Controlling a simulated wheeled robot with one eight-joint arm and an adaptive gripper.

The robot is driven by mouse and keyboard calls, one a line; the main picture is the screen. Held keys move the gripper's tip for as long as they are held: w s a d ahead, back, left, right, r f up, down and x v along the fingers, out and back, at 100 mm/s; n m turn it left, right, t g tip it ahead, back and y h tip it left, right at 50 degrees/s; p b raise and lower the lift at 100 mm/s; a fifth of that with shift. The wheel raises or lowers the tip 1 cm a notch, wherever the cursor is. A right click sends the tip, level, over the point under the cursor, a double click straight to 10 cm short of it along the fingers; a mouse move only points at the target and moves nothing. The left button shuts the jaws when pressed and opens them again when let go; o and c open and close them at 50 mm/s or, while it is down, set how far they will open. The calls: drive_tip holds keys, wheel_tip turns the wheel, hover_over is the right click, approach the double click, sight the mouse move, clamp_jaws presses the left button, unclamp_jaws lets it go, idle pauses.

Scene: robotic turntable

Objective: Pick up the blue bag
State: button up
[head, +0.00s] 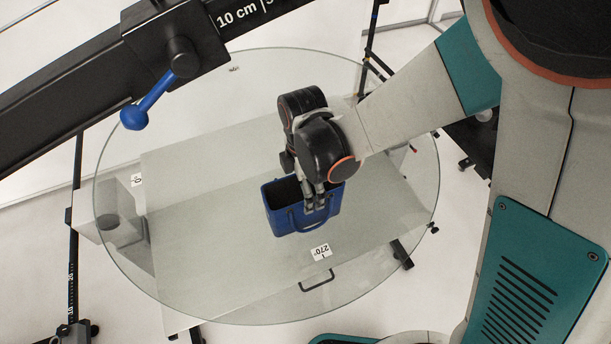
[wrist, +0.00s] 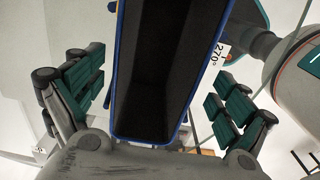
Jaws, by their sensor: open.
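The blue bag (head: 283,215) stands upright on the round glass turntable (head: 205,280), with its handle at the front. In the wrist view I look down into its dark, open top, framed by its blue rim (wrist: 113,75). My gripper (head: 314,207) is over the bag in the head view and covers part of its right side. In the wrist view my gripper (wrist: 155,95) is open, with its green finger pads to the left and right of the bag. Gaps show between the pads and the bag's sides. The lower part of the bag is hidden in the wrist view.
A black beam (head: 60,95) with a blue lever (head: 150,100) crosses the upper left above the turntable. A white "270°" label (head: 320,251) lies on the glass near the bag. The glass around the bag is mostly clear.

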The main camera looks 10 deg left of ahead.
sight(303, 197)
drive_tip(key=f, duration=0.1)
drive_tip(key=f+b, duration=0.1)
drive_tip(key=f, duration=0.1)
drive_tip(key=f+b, duration=0.1)
drive_tip(key=f, duration=0.1)
drive_tip(key=shift+w+a, duration=0.1)
drive_tip(key=shift+w, duration=0.15)
drive_tip(key=shift+f, duration=0.1)
drive_tip(key=shift+f+b, duration=0.3)
drive_tip(key=shift+b, duration=0.35)
drive_tip(key=c, duration=1.4)
